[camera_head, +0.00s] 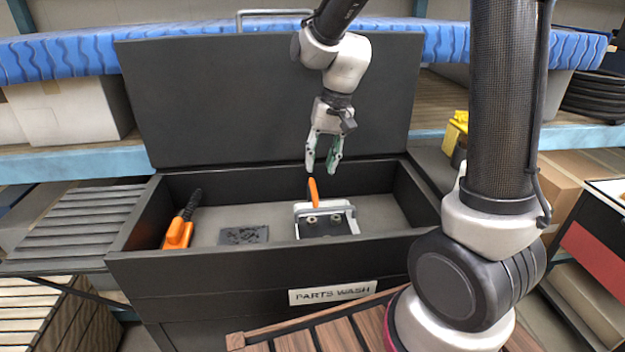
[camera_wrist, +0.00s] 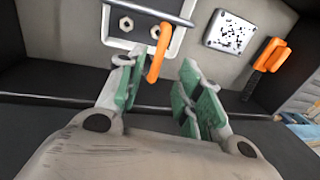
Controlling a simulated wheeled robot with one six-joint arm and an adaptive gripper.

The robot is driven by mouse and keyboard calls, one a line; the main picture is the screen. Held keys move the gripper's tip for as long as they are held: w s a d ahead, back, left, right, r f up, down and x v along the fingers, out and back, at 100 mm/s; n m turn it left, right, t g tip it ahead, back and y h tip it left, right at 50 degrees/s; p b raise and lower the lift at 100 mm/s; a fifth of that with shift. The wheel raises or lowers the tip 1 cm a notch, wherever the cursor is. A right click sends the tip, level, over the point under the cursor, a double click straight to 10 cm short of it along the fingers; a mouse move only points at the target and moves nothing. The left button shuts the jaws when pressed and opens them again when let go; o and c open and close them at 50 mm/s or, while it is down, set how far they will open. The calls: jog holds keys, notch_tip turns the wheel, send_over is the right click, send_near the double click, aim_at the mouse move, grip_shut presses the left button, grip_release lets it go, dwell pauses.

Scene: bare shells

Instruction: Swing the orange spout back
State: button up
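The orange spout (camera_head: 313,191) stands at the back edge of a small grey-white basin (camera_head: 326,209) inside the black parts washer. In the wrist view the spout (camera_wrist: 158,52) is a curved orange piece overlapping the basin rim (camera_wrist: 177,42), beside the left fingertip. My gripper (camera_head: 323,166) hangs just above and behind the spout, in front of the raised lid. Its green-padded fingers (camera_wrist: 156,85) are apart with a gap between them and nothing held. I cannot tell whether the left finger touches the spout.
The washer (camera_head: 130,262) has its lid (camera_head: 230,100) raised behind my gripper. An orange-handled brush (camera_head: 179,230) leans at the tub's left. A dark speckled drain plate (camera_head: 244,235) lies between brush and basin. Two nuts (camera_wrist: 127,24) sit in the basin. The tub's right floor is clear.

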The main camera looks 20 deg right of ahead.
aim_at(314, 188)
jog(key=f, duration=0.3)
jog(key=a+f, duration=0.1)
jog(key=f, duration=0.3)
jog(key=shift+w+a, duration=0.15)
jog(key=shift+a, duration=0.05)
grip_shut()
